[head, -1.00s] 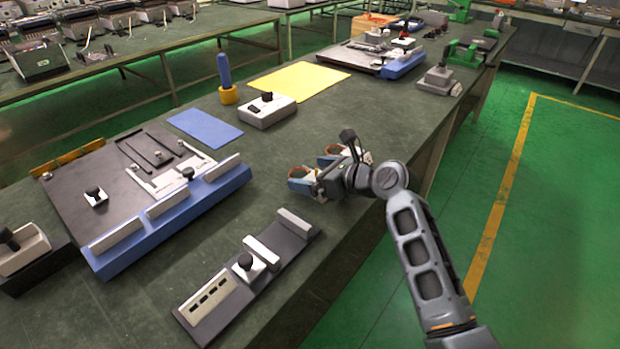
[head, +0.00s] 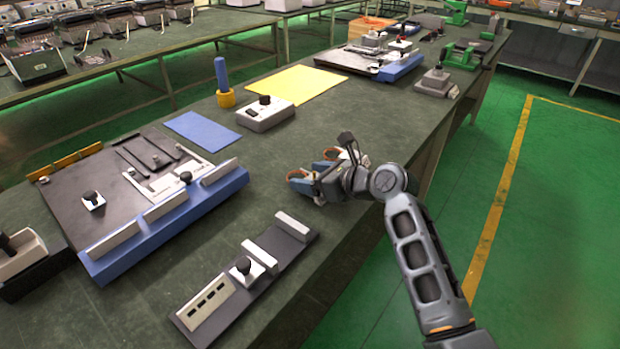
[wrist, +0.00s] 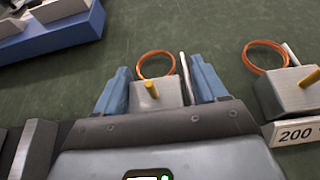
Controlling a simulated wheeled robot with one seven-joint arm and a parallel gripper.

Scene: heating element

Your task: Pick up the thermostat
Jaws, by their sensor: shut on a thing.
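The thermostat (wrist: 143,96) is a small grey metal block with a brass pin and an orange wire loop. In the wrist view it sits between the two blue fingers of my gripper (wrist: 163,78), which are shut on it. In the head view my gripper (head: 312,180) is low at the right part of the green bench, and the block is mostly hidden by the fingers; an orange loop shows there. A second similar block (wrist: 285,93) with an orange loop stands to the right in the wrist view, beside a label reading 200.
A blue-edged fixture board (head: 165,222) lies to the left. A dark rail with grey blocks (head: 205,310) lies in front. A grey switch box (head: 265,115), blue mat (head: 203,131) and yellow mat (head: 295,86) lie behind. Bare bench surrounds my gripper on its left.

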